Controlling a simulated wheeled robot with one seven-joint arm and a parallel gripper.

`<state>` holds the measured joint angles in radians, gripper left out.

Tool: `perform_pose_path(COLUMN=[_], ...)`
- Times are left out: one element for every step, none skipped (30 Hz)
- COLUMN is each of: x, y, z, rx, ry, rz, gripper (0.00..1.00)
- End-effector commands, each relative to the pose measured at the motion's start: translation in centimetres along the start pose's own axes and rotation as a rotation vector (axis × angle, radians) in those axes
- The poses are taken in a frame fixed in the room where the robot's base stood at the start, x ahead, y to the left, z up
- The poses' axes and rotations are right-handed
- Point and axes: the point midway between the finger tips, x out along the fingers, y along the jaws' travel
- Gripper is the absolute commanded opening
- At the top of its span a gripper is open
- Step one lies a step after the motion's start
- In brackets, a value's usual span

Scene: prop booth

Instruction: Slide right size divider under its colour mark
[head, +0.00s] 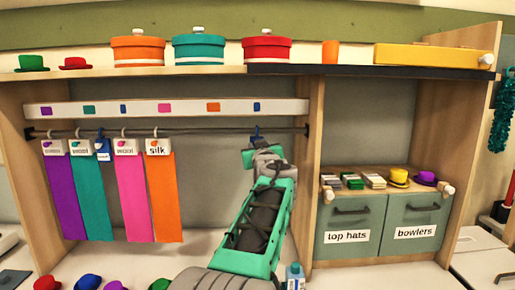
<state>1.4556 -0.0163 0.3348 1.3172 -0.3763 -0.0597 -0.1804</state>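A white strip (190,109) carries coloured marks above a dark rail (215,131). Its purple, teal, blue (123,108), pink, orange and second blue (256,106) marks run left to right. A small blue divider with a white label (103,150) hangs between the teal and pink scarves, left of the first blue mark. Another blue piece (256,132) is at the rail below the right-hand blue mark. My gripper (262,146) is just below and touching or very near this piece. My arm hides its fingertips, so its grip is unclear.
Purple (65,195), teal (90,200), pink (131,200) and orange (164,205) scarves hang from the rail. The rail is clear between the orange scarf and my gripper. A side panel (311,180) stands close right of my arm. A small bottle (294,276) and several hats are below.

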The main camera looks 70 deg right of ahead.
Motion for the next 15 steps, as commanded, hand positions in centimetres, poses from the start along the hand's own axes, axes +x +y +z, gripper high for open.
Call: perform_pose_path(x=[0.0,0.0,0.0,0.0,0.0,0.0,0.0,0.0,0.0,-0.1,-0.2,-0.5,-0.9,-1.3,-2.1], y=[0.0,0.0,0.0,0.0,0.0,0.0,0.0,0.0,0.0,0.0,0.0,0.0,0.0,0.0,0.1], z=[0.0,0.0,0.0,0.0,0.0,0.0,0.0,0.0,0.0,0.0,0.0,0.0,0.1,0.1,0.1], rx=[0.0,0.0,0.0,0.0,0.0,0.0,0.0,0.0,0.0,0.0,0.0,0.0,0.0,-0.001,-0.001], ry=[0.0,0.0,0.0,0.0,0.0,0.0,0.0,0.0,0.0,0.001,0.001,0.001,0.001,0.002,0.002], rz=[0.0,0.0,0.0,0.0,0.0,0.0,0.0,0.0,0.0,0.0,0.001,0.001,0.001,0.002,0.003], gripper=[0.33,0.35,0.38,0.38,0.38,0.38,0.38,0.38,0.38,0.38,0.38,0.38,0.38,0.38,0.38])
